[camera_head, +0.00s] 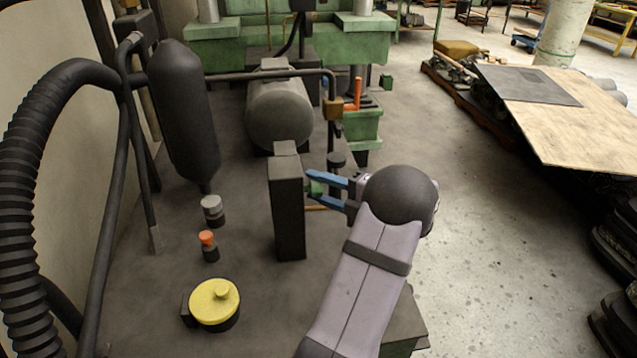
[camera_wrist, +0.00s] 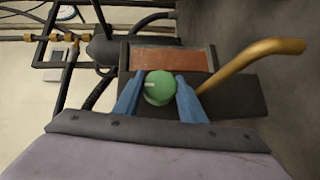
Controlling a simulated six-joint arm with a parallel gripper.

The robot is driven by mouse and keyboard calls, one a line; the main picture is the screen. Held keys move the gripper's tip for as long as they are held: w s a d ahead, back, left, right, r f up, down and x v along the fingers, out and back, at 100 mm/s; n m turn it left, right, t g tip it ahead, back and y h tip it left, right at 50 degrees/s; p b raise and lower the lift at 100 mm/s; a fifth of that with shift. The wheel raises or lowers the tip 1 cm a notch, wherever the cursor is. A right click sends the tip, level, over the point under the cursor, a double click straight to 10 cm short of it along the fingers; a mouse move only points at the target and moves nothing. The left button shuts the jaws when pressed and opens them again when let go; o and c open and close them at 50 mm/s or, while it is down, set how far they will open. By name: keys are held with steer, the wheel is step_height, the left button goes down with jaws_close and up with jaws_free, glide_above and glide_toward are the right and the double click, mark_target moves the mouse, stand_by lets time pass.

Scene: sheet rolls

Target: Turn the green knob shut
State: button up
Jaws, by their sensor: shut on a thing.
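The green knob (camera_wrist: 159,88) is a round green cap with a pale line mark on its face, mounted on a dark block. In the head view my gripper (camera_head: 325,188) reaches the box from the right. The knob's far side is hidden.
A brass-coloured lever (camera_wrist: 250,62) sticks out close to the right finger in the wrist view. A yellow-lidded pot (camera_head: 214,302), an orange-capped fitting (camera_head: 208,245) and a grey-capped fitting (camera_head: 212,210) stand left of the box. A grey tank (camera_head: 280,112) lies behind it.

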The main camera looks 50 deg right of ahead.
steer(key=o, duration=1.1)
steer(key=shift+c, duration=0.2)
steer(key=s+b, duration=0.2)
steer(key=s, duration=0.5)
steer(key=shift+s+r, duration=0.15)
steer(key=shift+r, duration=0.25)
